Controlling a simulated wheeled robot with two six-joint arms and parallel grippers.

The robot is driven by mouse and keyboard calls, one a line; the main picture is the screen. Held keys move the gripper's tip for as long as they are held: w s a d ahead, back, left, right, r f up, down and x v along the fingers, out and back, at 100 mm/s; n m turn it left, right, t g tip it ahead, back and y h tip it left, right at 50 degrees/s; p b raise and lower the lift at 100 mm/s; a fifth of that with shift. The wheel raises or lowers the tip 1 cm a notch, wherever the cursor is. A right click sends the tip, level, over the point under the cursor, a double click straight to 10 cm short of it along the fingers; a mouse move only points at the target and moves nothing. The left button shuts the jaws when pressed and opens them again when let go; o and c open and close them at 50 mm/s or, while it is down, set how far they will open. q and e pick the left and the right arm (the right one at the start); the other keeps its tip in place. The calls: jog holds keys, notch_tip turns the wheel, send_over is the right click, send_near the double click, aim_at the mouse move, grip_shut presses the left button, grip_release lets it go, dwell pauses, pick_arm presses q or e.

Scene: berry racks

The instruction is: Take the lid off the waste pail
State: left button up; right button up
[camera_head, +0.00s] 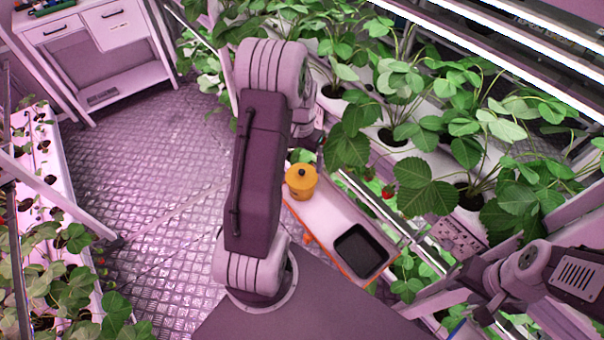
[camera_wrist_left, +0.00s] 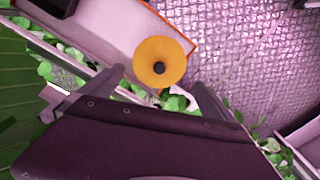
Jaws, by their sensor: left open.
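The waste pail (camera_head: 300,192) is a small orange-yellow pot on the narrow pale shelf. Its orange-yellow lid (camera_head: 292,172) with a dark round knob sits on top. In the left wrist view the lid (camera_wrist_left: 158,48) appears from above as a round disc, its dark knob (camera_wrist_left: 159,68) at the centre. My left gripper (camera_wrist_left: 160,84) is open and empty, its fingers spread on either side of the lid in the picture, not touching it. In the head view my left arm hides its fingertips. My right gripper (camera_head: 484,312) is at the lower right, away from the pail; its jaw opening is unclear.
The narrow shelf (camera_head: 323,213) has an orange edge and holds a black tray (camera_head: 361,250) near the pail. Leafy strawberry plants (camera_head: 430,190) on racks crowd the right side. A white cabinet (camera_head: 100,45) stands at the back left. The metal floor (camera_head: 150,180) is clear.

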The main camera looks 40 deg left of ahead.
aim_at(301, 172)
pick_arm(q)
jog(key=shift+w+f, duration=0.1)
jog(key=shift+f, duration=0.4)
jog(key=f, duration=0.4)
jog(key=shift+s+d+f+p, duration=0.15)
jog(key=shift+s+f+p, duration=0.15)
jog(key=shift+f, duration=0.05)
jog(key=shift+w+f, duration=0.1)
jog(key=shift+f, duration=0.05)
jog(key=shift+s, duration=0.2)
jog(key=c, duration=1.6)
jog(key=shift+s+d, duration=0.1)
jog(key=shift+c, duration=1)
